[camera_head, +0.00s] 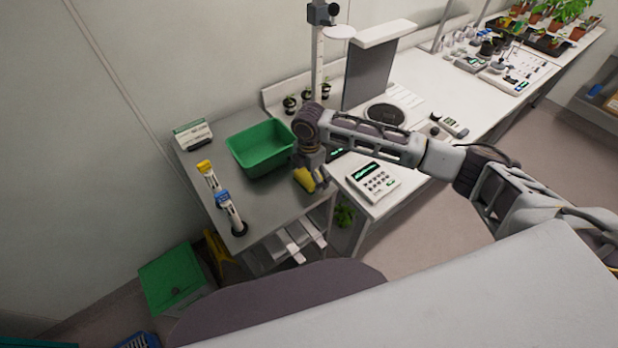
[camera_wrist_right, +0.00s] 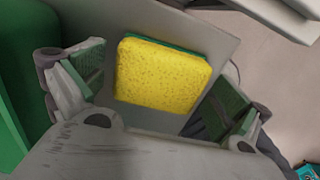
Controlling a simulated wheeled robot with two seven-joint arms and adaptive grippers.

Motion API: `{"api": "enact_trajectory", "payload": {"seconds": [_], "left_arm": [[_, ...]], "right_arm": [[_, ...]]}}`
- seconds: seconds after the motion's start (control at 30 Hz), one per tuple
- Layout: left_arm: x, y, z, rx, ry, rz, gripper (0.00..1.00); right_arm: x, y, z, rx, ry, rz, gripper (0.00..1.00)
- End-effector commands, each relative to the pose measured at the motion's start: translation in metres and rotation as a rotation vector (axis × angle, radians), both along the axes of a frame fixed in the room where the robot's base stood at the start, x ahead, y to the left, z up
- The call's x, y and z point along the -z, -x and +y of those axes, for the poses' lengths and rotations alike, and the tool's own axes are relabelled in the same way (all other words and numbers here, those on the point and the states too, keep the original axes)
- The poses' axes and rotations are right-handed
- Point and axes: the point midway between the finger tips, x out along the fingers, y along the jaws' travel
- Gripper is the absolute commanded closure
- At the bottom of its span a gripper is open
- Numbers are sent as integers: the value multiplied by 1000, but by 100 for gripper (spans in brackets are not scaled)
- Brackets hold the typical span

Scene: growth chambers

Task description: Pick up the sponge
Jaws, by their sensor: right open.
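The yellow sponge with a green backing (camera_wrist_right: 162,74) lies on the grey metal table, between the two spread fingers of my right gripper (camera_wrist_right: 168,90) in the right wrist view. A gap shows between the sponge and the right finger, and a narrow one at the left finger. In the head view the sponge (camera_head: 304,180) shows as a yellow patch at the table's right edge, partly covered by my right gripper (camera_head: 311,180), which points down over it. My right gripper is open. My left gripper is not in view.
A green bin (camera_head: 262,148) stands on the metal table (camera_head: 262,198) just left of my right gripper. A keypad device (camera_head: 373,181) sits on the white bench to the right. A green box (camera_head: 172,278) is below.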

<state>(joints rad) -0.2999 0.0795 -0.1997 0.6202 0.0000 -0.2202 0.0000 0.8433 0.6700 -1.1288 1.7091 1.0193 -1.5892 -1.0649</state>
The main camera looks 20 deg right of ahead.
Motion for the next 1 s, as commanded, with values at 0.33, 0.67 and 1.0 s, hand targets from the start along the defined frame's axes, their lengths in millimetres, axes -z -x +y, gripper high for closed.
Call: {"api": "enact_trajectory", "payload": {"seconds": [0.33,0.67,1.0], "left_arm": [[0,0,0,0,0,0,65],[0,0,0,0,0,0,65],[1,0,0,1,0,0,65]], "right_arm": [[0,0,0,0,0,0,0],[0,0,0,0,0,0,36],[-2,0,0,0,0,0,36]]}}
